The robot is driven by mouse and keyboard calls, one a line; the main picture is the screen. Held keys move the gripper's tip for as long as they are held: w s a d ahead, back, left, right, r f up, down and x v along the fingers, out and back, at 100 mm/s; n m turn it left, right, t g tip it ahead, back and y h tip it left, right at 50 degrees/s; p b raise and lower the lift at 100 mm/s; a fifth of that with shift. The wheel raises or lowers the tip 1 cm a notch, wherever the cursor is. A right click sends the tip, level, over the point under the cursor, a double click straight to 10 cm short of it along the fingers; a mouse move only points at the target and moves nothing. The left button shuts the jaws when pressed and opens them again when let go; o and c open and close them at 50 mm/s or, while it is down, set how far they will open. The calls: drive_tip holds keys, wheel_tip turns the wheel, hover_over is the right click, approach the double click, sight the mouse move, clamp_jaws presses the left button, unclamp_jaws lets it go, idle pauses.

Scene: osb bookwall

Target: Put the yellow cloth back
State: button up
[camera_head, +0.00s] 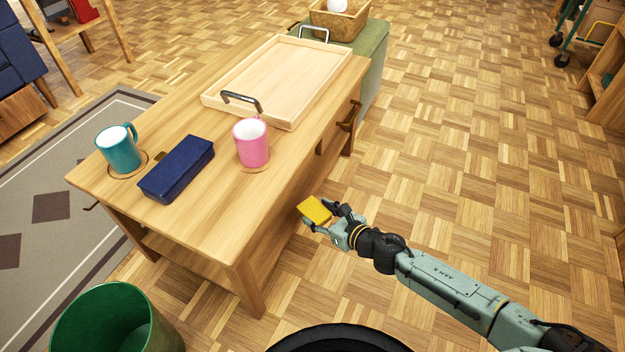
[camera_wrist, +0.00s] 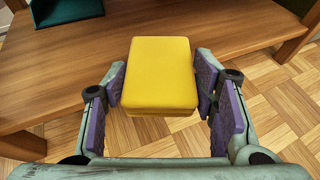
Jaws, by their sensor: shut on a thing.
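The yellow cloth (camera_head: 315,209) is a small folded block. My gripper (camera_head: 330,222) is shut on it and holds it in the air beside the long right side of the wooden table. In the wrist view the yellow cloth (camera_wrist: 160,75) sits between the two purple finger pads of my gripper (camera_wrist: 163,95). The table's lower shelf (camera_wrist: 80,70) shows behind it in the wrist view. The wooden table (camera_head: 215,215) stands to the left of my gripper in the head view.
On the table are a teal mug (camera_head: 119,149), a dark blue case (camera_head: 177,168), a pink mug (camera_head: 251,142) and a wooden tray (camera_head: 235,97). A green bin (camera_head: 115,330) stands at the lower left. A green bench (camera_head: 372,60) with a basket (camera_head: 340,22) stands behind.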

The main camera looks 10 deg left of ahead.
drive_tip(key=shift+f, duration=0.15)
drive_tip(key=shift+w+a+f, duration=0.1)
drive_tip(key=shift+w, duration=0.25)
drive_tip(key=b, duration=0.4)
hover_over(311, 189)
drive_tip(key=shift+f, duration=0.7)
drive_tip(key=shift+f+b, duration=1)
drive_tip(key=shift+f, duration=0.7)
drive_tip(key=shift+f, duration=0.15)
drive_tip(key=o, duration=1.2)
drive_tip(key=shift+o, duration=0.3)
